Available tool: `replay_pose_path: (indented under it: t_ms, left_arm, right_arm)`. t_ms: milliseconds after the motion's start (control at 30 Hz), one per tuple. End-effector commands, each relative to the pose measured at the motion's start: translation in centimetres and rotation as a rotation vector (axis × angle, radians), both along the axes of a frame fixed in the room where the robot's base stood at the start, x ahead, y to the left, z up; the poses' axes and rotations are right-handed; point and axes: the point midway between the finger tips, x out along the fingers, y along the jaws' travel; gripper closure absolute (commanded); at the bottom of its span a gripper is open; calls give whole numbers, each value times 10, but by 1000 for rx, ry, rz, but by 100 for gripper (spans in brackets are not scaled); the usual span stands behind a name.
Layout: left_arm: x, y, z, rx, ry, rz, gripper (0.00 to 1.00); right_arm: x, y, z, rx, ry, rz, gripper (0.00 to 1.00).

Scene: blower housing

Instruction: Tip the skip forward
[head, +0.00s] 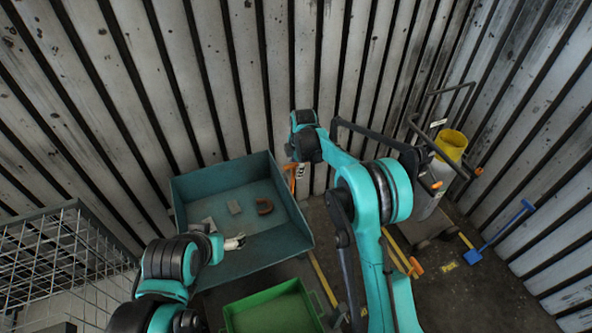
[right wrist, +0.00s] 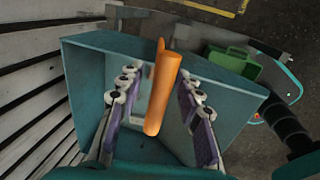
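The skip (head: 262,253) is a teal open-topped box near the back wall, standing level. It holds a few scraps, among them a grey plate and a brown curved piece. An orange handle (head: 289,173) stands at its back right corner. My right gripper (head: 300,171) is at that handle, partly hidden by my arm in the head view. In the right wrist view, the orange handle (right wrist: 163,92) lies between the open fingers of my right gripper (right wrist: 162,100), with the skip (right wrist: 85,80) behind. My left gripper (head: 236,242) is over the skip's front left part; its finger opening is unclear.
A green bin (head: 272,311) stands in front of the skip. A wire cage (head: 65,255) is at left. A trolley with a yellow bucket (head: 451,145) and a blue shovel (head: 500,235) are at right. Corrugated walls close the back and right.

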Motion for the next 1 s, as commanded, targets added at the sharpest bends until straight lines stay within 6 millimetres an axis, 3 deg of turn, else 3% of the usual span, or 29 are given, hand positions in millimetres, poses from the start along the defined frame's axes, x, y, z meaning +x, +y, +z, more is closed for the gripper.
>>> replay_pose_path:
  t_ms: [200,467,600,1000]
  left_arm:
    - [0,0,-1,0,0,0,19]
    - [0,0,-1,0,0,0,19]
    - [0,0,-1,0,0,0,19]
    - [0,0,-4,0,0,0,19]
  right_arm:
    - [3,1,-18,0,0,-1,65]
    - [3,1,-19,0,0,-1,65]
    - [3,1,-19,0,0,-1,100]
    - [0,0,-19,7,-16,-2,100]
